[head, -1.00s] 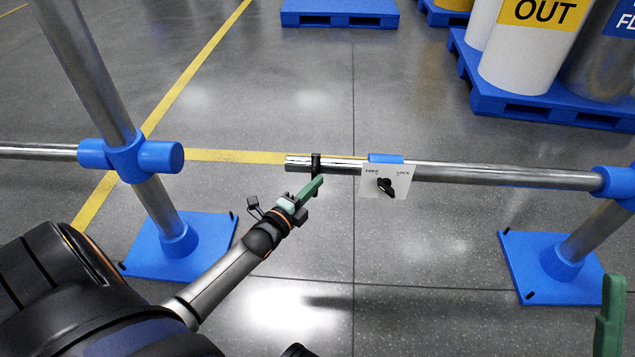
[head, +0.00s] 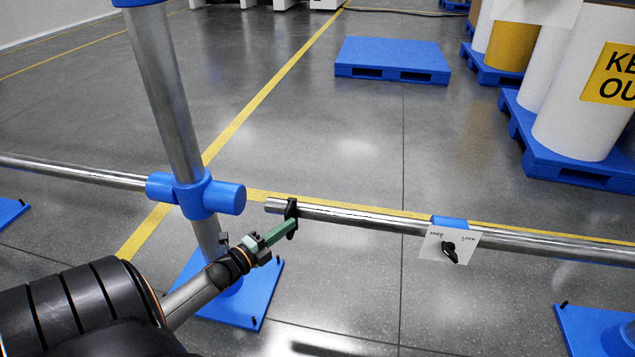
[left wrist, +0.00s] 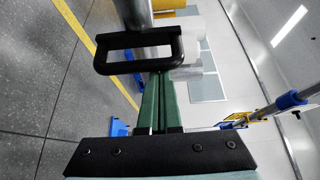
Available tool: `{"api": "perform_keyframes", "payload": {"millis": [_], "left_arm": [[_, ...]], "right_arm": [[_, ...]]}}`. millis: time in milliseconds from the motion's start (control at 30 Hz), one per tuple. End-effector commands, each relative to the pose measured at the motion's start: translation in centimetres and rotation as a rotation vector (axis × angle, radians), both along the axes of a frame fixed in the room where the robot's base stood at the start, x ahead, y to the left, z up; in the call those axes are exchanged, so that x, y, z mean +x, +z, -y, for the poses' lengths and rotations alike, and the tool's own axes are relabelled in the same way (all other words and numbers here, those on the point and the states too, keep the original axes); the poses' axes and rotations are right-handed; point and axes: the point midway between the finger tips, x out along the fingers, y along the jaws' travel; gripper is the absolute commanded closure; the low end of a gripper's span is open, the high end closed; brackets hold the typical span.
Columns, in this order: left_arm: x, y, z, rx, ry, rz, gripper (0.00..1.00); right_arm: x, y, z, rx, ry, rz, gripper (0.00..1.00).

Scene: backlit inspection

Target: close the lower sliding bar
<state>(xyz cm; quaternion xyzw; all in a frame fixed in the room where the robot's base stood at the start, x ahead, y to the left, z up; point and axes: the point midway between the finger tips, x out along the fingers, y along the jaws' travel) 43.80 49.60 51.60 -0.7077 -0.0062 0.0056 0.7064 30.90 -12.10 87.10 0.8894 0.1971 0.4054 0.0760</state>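The lower sliding bar (head: 350,217) is a steel tube running across the right half of the head view. Its left end stands a small gap from the blue socket (head: 228,198) on the upright post. A black loop handle (head: 291,207) sits near that end; it is large in the left wrist view (left wrist: 138,52). My left gripper (head: 290,228) has its green fingers together, tips at the handle's lower part. In the left wrist view the fingers (left wrist: 161,80) meet the loop's near side, which hides their tips. Nothing shows between them. My right gripper is out of view.
A white plate (head: 447,243) marked FREE and LOCK, with a black knob (head: 449,253), hangs at the bar's blue collar. Blue foot plates (head: 262,290) stand on the floor. Blue pallets (head: 392,60) and drums (head: 583,110) stand behind. The floor between is clear.

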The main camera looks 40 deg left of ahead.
Motion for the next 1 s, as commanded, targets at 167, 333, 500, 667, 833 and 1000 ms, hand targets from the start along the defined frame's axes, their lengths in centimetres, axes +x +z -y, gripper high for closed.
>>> {"api": "perform_keyframes", "payload": {"millis": [167, 333, 500, 667, 833, 1000], "left_arm": [[-2.6, -0.3, -4.4, 0.004, 0.003, -0.003, 1.0], [-4.2, -0.2, -7.0, 0.001, 0.003, -0.002, 1.0], [-5.0, -0.1, -8.3, 0.0, 0.002, -0.001, 1.0], [-5.3, -0.1, -8.7, -0.001, 0.002, 0.0, 1.0], [-5.3, -0.1, -8.7, -0.001, 0.003, -0.001, 1.0], [-5.3, -0.1, -8.8, -0.001, 0.005, -0.001, 1.0]], "right_arm": [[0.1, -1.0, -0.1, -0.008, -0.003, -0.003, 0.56], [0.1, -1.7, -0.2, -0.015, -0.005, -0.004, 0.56], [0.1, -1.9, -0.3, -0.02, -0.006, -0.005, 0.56], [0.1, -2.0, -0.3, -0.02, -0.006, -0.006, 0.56], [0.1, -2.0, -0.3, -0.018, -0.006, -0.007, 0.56], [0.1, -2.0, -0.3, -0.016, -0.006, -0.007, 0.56]]}}
